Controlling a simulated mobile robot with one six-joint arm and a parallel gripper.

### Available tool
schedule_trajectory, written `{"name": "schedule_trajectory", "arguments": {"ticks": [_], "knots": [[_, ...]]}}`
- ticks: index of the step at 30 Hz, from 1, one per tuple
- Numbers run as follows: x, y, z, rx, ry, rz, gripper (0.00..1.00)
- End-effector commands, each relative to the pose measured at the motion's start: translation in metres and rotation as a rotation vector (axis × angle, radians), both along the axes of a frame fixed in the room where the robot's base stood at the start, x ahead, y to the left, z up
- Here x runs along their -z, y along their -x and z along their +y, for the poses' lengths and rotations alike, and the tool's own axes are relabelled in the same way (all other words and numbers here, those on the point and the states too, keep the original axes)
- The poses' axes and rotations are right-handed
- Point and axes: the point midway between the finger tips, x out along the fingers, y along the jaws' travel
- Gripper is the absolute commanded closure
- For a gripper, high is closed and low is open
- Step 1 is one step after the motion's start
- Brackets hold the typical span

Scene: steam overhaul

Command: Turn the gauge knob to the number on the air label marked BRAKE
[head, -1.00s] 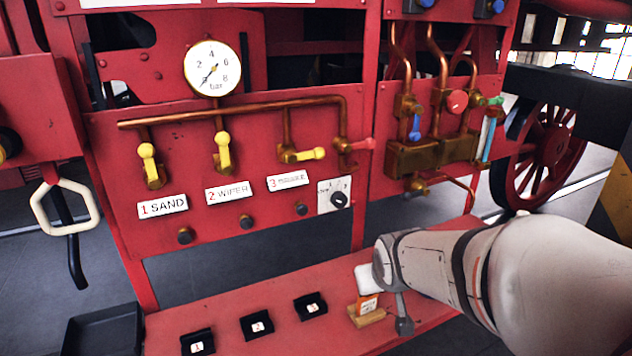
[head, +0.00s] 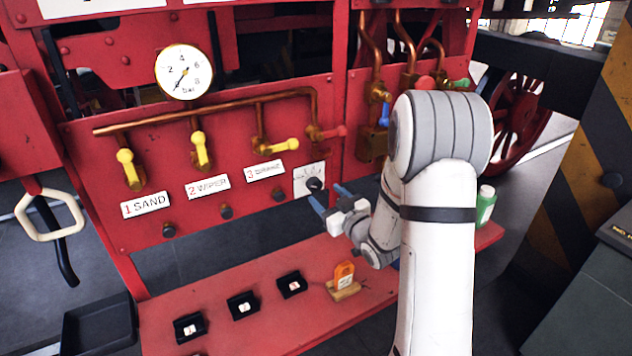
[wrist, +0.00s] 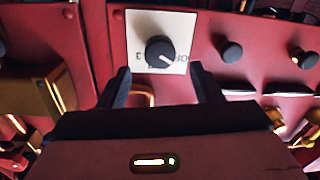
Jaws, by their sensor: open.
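The black gauge knob (head: 314,185) sits on a white square plate (head: 302,175) at the lower right of the red panel. In the wrist view the knob (wrist: 160,50) is centred on its plate (wrist: 135,25), whose print is upside down; its pointer slants down-right there. My gripper (head: 331,200) is open and empty just in front of the knob, its two fingers (wrist: 156,82) apart and short of it. The air labels read 1 SAND (head: 146,204), 2 WIPER (head: 207,186) and a blurred 3 (head: 265,170), whose word I cannot read surely.
Yellow-handled valves (head: 199,148) and a pressure gauge (head: 184,72) are above the labels. Below, a red shelf (head: 250,325) holds small black numbered trays (head: 243,305) and an orange tag on a wooden stand (head: 344,279). A green bottle (head: 486,206) stands at right.

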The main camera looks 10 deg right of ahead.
Motion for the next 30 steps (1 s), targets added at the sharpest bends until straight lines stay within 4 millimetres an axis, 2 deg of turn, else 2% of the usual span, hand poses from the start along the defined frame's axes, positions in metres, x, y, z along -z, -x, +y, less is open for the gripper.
{"name": "schedule_trajectory", "arguments": {"ticks": [6,12,23,30], "knots": [[-0.003,-0.034,0.013,-0.002,0.001,0.001,0.41],[-0.002,-0.056,0.02,0.001,0.002,0.001,0.41],[0.0,-0.062,0.022,0.002,0.002,0.001,0.41],[0.0,-0.062,0.022,0.003,0.001,0.001,0.61]]}}
